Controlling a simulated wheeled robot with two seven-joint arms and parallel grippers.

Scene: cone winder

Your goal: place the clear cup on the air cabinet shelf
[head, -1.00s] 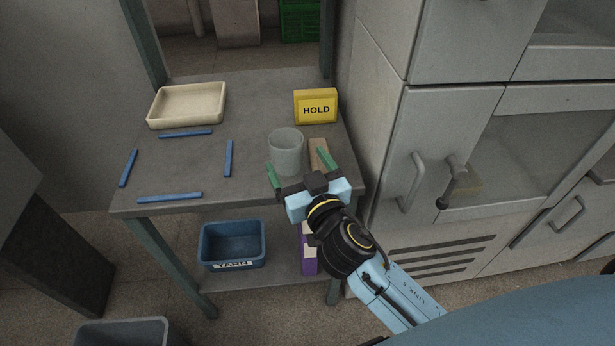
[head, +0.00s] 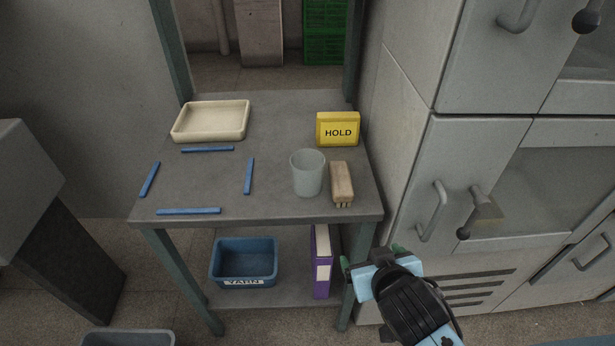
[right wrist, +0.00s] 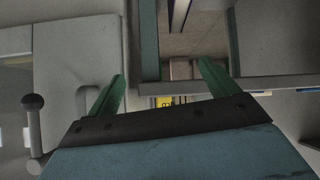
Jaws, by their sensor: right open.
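The clear cup (head: 308,173) stands upright on the grey table (head: 270,130), left of a wooden brush. My right gripper (head: 371,258) is open and empty, in front of the table's right front leg and lower than the tabletop, apart from the cup. Its green fingers (right wrist: 162,90) are spread in the right wrist view, with nothing between them. The grey cabinet (head: 455,190) stands right of the table with its doors shut; a glazed door (head: 560,185) shows at the right. I cannot tell which part is the air cabinet shelf. My left gripper is not in view.
A yellow HOLD sign (head: 338,129), the brush (head: 341,183), a cream tray (head: 211,120) and several blue strips (head: 249,176) lie around the cup. A blue YARN bin (head: 244,262) and purple binder (head: 321,262) are on the lower shelf. Cabinet handles (head: 431,211) stick out.

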